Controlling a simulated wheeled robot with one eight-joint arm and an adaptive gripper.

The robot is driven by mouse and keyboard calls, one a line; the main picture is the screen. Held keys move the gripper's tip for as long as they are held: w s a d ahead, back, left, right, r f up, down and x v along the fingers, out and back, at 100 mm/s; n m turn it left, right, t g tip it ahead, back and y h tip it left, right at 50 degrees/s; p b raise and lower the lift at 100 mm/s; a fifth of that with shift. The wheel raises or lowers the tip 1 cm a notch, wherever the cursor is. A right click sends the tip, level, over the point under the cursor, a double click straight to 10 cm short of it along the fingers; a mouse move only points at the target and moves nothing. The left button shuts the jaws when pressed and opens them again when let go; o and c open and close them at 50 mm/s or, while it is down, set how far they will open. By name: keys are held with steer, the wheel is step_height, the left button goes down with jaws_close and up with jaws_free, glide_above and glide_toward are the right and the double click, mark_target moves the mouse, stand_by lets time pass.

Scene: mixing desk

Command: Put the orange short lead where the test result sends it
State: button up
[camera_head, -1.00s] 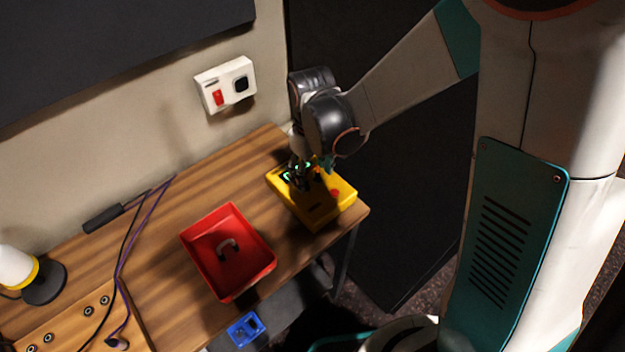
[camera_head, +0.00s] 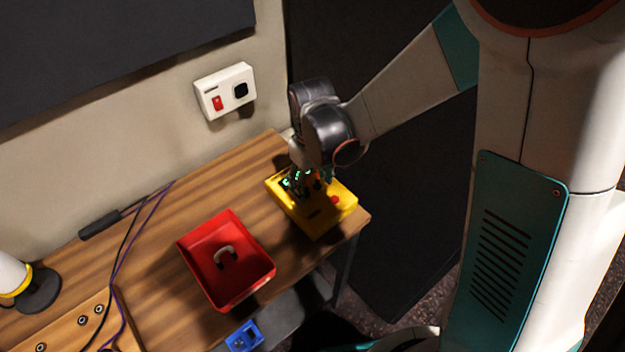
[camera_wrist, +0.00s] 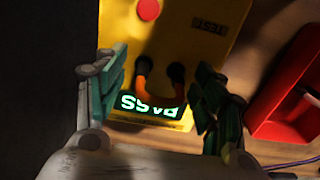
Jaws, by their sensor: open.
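The yellow tester (camera_head: 326,217) stands at the right end of the bench and also shows in the wrist view (camera_wrist: 185,30). Its display (camera_wrist: 150,106) is lit green and reads PASS, upside down in the wrist view. The orange short lead (camera_wrist: 142,90) appears as an orange-brown loop with two ends at the tester, just above the display; its middle is dark and hard to make out. My gripper (camera_wrist: 160,98) is open, with one finger on each side of the lead, apart from it. In the head view, my wrist hides most of the lead.
A red tray (camera_head: 196,270) holding a pale short lead (camera_head: 225,257) stands left of the tester. A blue container (camera_head: 244,337) sits lower, off the bench's front edge. Cables (camera_head: 135,230) and a white lamp-like object (camera_head: 12,275) lie farther left. A switch box (camera_head: 226,91) is on the wall.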

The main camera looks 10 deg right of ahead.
mark_target(311, 173)
steer(key=shift+c, duration=0.5)
steer(key=c, duration=1.3)
steer(key=shift+r, duration=0.15)
steer(key=shift+r+p, duration=1.9)
steer(key=shift+r, duration=1)
